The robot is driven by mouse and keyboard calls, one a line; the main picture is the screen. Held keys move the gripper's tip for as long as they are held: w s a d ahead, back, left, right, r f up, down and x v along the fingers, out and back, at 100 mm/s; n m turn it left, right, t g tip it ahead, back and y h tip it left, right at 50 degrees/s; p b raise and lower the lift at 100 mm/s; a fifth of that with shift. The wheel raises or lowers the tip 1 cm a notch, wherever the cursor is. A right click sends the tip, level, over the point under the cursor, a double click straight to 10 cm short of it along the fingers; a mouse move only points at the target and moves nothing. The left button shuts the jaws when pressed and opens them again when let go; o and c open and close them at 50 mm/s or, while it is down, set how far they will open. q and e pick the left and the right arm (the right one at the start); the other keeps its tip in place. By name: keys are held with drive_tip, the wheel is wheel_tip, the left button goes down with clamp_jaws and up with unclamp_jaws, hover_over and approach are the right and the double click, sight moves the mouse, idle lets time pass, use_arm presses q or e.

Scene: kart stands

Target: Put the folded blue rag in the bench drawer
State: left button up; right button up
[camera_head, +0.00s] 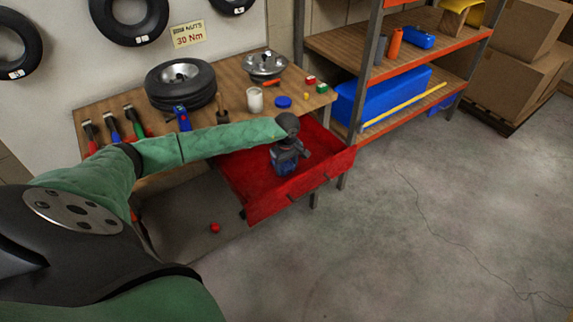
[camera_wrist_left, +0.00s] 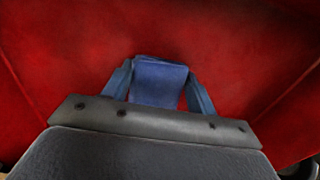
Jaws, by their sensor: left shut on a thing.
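The red bench drawer (camera_head: 262,203) is pulled open below the wooden workbench. My left gripper (camera_head: 284,168) is over the drawer's interior, pointing down. It is shut on the folded blue rag (camera_wrist_left: 158,82), which sits between the two fingers in the left wrist view. The red drawer floor (camera_wrist_left: 157,28) fills the background there. I cannot tell whether the rag touches the floor. In the head view the rag is mostly hidden by the gripper. My right gripper is not in view.
The workbench (camera_head: 235,75) holds a tyre (camera_head: 180,84), a wheel rim (camera_head: 264,64), a white cup (camera_head: 254,99), a blue lid (camera_head: 283,102) and several tools. An orange shelf (camera_head: 340,45) stands to the right. A red object (camera_head: 215,228) lies on the floor. The right floor is clear.

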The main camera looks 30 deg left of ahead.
sight(286, 167)
use_arm(q)
drive_tip(key=shift+f, duration=0.1)
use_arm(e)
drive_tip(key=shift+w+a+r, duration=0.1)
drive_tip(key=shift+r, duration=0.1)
use_arm(q)
drive_tip(key=o, duration=1)
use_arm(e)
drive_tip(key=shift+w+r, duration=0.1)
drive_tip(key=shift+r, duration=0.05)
use_arm(q)
drive_tip(key=shift+r, duration=0.45)
drive_tip(key=shift+r+b, duration=2.5)
drive_tip(key=shift+r, duration=3.2)
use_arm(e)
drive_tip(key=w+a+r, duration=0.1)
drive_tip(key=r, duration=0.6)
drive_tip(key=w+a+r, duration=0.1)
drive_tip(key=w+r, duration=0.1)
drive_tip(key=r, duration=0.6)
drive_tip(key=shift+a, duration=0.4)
use_arm(q)
drive_tip(key=shift+s+f, duration=0.1)
